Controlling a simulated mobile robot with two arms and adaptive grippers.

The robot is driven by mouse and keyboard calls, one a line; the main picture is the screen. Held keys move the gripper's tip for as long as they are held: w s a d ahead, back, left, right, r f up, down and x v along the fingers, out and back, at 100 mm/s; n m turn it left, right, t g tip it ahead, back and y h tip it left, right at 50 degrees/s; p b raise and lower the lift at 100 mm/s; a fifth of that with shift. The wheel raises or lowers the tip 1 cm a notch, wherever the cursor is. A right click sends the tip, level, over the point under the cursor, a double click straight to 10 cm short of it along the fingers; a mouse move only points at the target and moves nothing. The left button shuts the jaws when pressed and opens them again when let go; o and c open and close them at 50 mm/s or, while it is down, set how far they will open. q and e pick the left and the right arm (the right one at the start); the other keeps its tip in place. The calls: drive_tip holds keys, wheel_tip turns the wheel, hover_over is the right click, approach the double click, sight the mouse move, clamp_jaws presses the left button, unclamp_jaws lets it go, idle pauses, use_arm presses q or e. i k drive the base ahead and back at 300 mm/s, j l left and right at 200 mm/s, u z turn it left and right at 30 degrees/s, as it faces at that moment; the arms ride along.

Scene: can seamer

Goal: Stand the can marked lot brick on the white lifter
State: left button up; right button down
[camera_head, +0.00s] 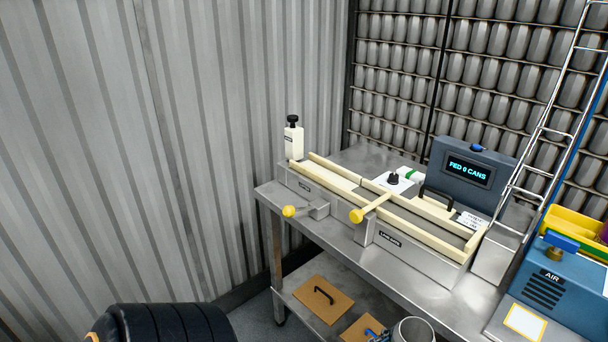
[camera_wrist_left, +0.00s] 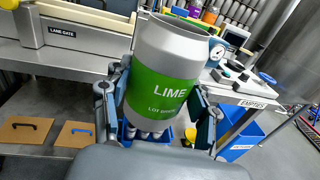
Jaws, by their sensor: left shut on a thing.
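A silver can with a green band marked LIME and, in smaller print that looks like LOT BRICK, fills the middle of the left wrist view (camera_wrist_left: 168,70). My left gripper (camera_wrist_left: 162,112) is shut on it, with a dark finger on each side of the band. The can is tilted a little in that view. Its far side is hidden. My right gripper is in neither view. I cannot pick out the white lifter for certain in either view.
The steel bench (camera_head: 376,270) carries a cream-railed lane (camera_head: 420,229) with yellow knobs (camera_head: 356,216). A grey display (camera_head: 468,172) reads FED 0 CANS. A blue air unit (camera_head: 552,285) is at right. Wooden lids (camera_head: 316,300) lie below.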

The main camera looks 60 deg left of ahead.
sight(324, 175)
drive_tip(key=i+j+u, duration=0.1)
drive_tip(key=j+u, duration=0.2)
drive_tip(key=i+j+u, duration=0.1)
drive_tip(key=j+u, duration=0.2)
drive_tip(key=i+j+u, duration=0.15)
drive_tip(key=j+u, duration=0.15)
